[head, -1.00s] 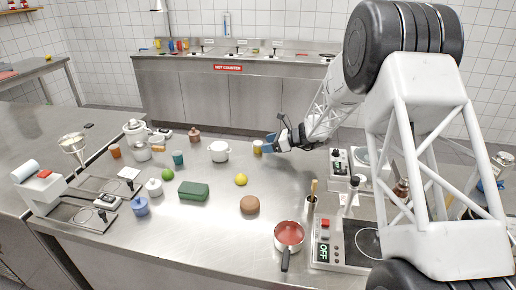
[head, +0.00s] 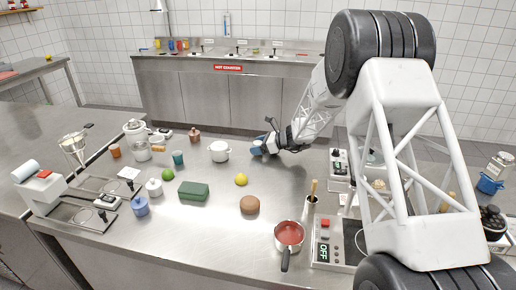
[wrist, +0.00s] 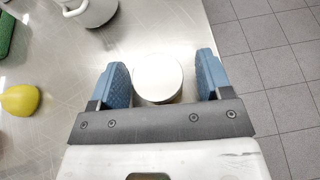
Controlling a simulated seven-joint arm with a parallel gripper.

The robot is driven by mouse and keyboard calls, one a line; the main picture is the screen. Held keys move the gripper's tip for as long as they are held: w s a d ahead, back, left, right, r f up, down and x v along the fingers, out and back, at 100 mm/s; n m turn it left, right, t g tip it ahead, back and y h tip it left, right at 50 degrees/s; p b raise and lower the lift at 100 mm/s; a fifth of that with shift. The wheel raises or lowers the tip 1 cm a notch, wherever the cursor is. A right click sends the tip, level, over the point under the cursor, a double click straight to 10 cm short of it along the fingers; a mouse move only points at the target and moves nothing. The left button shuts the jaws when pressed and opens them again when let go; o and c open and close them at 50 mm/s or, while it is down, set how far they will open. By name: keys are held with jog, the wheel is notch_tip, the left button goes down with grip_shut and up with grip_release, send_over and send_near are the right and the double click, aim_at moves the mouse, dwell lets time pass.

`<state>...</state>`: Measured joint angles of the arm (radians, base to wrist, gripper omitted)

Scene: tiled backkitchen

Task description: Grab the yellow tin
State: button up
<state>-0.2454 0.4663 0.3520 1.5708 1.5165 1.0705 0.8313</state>
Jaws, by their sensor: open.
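The yellow tin (wrist: 158,77) shows in the wrist view as a round pale lid with a thin strip of darker side below it. It stands upright on the steel counter. My gripper (wrist: 162,70) is open, with one blue finger on each side of the tin and a visible gap at both sides. In the head view my gripper (head: 264,147) is low over the far part of the counter and hides the tin.
A white pot (head: 219,151) stands just left of my gripper, and a lemon (head: 241,179) lies nearer the front. The counter's edge and tiled floor (wrist: 275,70) are to the right in the wrist view. Bare counter (head: 285,180) lies in front of my gripper.

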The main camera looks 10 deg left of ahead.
aim_at(258, 143)
dwell(0.4)
jog(key=c, duration=1)
jog(key=shift+r, duration=0.1)
jog(key=shift+r, duration=0.7)
notch_tip(258, 143, up, 2)
jog(key=shift+r, duration=0.1)
jog(key=s+d, duration=0.2)
jog(key=s, duration=0.3)
jog(key=s+d, duration=0.2)
jog(key=s, duration=0.2)
jog(key=s+d+r, duration=0.1)
jog(key=s+d, duration=0.1)
jog(key=s, duration=0.3)
jog(key=shift+s+d+r, duration=0.1)
jog(key=shift+s, duration=0.25)
